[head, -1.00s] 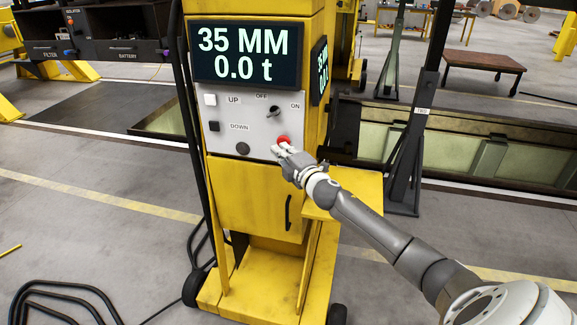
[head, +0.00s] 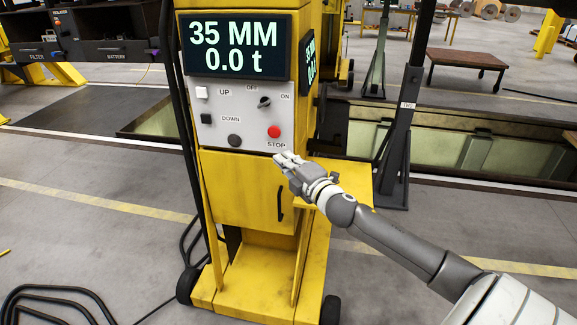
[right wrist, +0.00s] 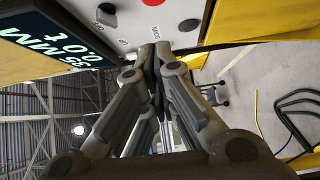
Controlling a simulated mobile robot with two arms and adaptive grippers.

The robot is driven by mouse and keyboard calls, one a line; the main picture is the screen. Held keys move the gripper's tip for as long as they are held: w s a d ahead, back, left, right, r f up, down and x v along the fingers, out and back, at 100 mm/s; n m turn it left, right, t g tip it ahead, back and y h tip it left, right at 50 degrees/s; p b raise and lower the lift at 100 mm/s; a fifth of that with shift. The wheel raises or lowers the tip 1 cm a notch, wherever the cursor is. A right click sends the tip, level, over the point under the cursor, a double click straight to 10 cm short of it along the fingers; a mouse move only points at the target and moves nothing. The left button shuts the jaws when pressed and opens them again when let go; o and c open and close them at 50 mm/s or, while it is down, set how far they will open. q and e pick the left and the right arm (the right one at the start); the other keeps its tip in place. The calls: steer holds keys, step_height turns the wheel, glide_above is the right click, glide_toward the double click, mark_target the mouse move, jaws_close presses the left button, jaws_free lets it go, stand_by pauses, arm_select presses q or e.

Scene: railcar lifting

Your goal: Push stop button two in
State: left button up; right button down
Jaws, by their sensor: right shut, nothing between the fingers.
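The red stop button (head: 274,132) sits at the lower right of the grey control panel (head: 245,105) on a yellow lifting column, above the label STOP. It also shows at the top of the right wrist view (right wrist: 153,2), cut by the frame edge. My right gripper (head: 283,157) is shut and empty. Its fingertips are just below the STOP label and lower than the button, apart from it in the picture. In the right wrist view the closed fingertips (right wrist: 152,50) point toward the panel. My left gripper is not in view.
The display (head: 237,46) reads 35 MM and 0.0 t. The panel also has a white UP button (head: 201,93), a black DOWN button (head: 206,118) and a black rotary switch (head: 264,102). A yellow shelf (head: 345,180) juts out beside my right arm. Black cables (head: 45,300) lie on the floor.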

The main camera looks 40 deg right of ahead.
steer(key=shift+s+f, duration=0.1)
steer(key=shift+s, duration=0.4)
